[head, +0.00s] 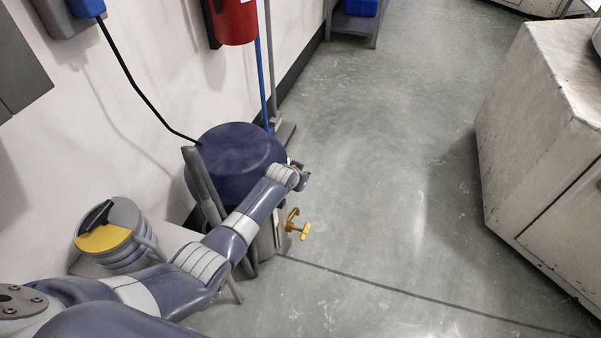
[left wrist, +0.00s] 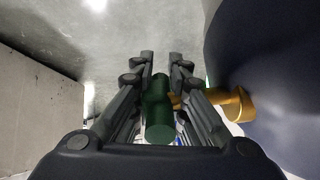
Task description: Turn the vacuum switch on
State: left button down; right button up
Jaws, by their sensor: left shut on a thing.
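The vacuum (head: 236,158) is a drum with a dark blue lid, standing by the wall in the head view. Its blue side (left wrist: 285,70) fills the right of the left wrist view. A green cylindrical piece (left wrist: 158,110), apparently the switch, lies between the fingers of my left gripper (left wrist: 162,62), which is shut on it. A brass-yellow stub (left wrist: 236,103) stands out from the blue side next to it. In the head view my left gripper (head: 302,181) is at the right edge of the lid; the green piece is mostly hidden there. My right gripper is not in view.
A yellow valve handle (head: 297,225) sticks out low on the drum, below my left wrist. A grey and yellow canister (head: 110,235) stands at left. A red wall unit (head: 234,20) hangs above. A white cabinet (head: 535,130) stands right; the floor between is clear.

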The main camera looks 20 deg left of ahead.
pick_arm(q)
jog(key=shift+g, duration=0.6)
jog(key=shift+s+f+g+p, duration=0.1)
jog(key=shift+s+g+p, duration=0.05)
jog(key=shift+g+p, duration=0.3)
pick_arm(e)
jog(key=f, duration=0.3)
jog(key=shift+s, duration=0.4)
pick_arm(q)
jog(key=shift+g, duration=0.35)
jog(key=c, duration=1.6)
grip_release()
jog(key=shift+f, duration=0.1)
jog(key=shift+o, duration=0.2)
jog(key=shift+s, duration=0.1)
jog(key=v, duration=1.2)
jog(key=shift+d, duration=0.1)
